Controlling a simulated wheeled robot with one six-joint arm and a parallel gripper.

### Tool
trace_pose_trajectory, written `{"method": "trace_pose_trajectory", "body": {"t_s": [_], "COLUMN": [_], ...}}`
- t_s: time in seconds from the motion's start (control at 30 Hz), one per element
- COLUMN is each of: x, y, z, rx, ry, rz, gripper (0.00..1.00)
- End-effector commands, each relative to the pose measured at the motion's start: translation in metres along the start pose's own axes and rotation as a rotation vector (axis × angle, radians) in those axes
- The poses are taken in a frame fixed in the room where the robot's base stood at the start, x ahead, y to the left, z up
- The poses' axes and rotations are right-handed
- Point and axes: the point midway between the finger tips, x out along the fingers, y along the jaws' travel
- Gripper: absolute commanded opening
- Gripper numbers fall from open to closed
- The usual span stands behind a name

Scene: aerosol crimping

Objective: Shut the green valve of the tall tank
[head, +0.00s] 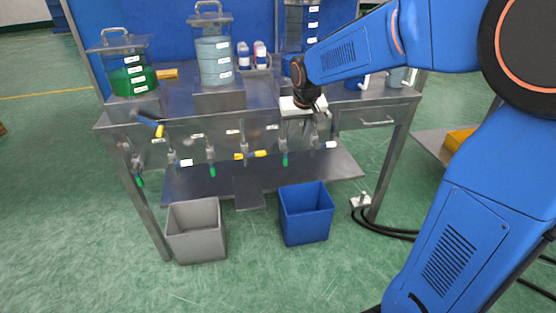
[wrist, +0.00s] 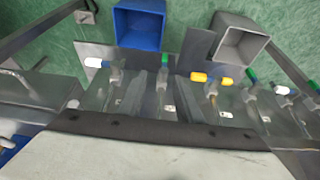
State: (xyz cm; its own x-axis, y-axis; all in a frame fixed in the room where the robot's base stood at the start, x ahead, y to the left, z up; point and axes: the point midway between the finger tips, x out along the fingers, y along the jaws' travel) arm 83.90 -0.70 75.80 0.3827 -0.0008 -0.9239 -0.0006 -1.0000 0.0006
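A tall tank of pale blue liquid (head: 214,58) stands at the middle back of the bench. Another tank (head: 300,22) is to its right, partly cut off by the frame top; I cannot tell which one the task means. Green valve handles hang down below the bench front at the left (head: 139,180), middle (head: 211,170) and right (head: 285,159). The right one also shows in the wrist view (wrist: 164,60). My gripper (head: 315,125) is at the front edge, above and right of that right green handle.
White handles (head: 329,145) and yellow handles (head: 251,155) stick out sideways among the green ones. A tank of green liquid (head: 132,78) stands at the left. A grey bin (head: 195,245) and a blue bin (head: 306,225) stand on the floor below.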

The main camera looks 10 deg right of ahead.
Motion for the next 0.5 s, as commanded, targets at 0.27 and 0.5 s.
{"method": "trace_pose_trajectory", "body": {"t_s": [0.27, 0.5], "x": [0.021, 0.051], "y": [-0.007, -0.007], "z": [-0.017, -0.015], "rx": [0.000, -0.001], "ry": [-0.001, -0.004], "rz": [0.000, 0.000], "gripper": [0.32, 0.32]}}
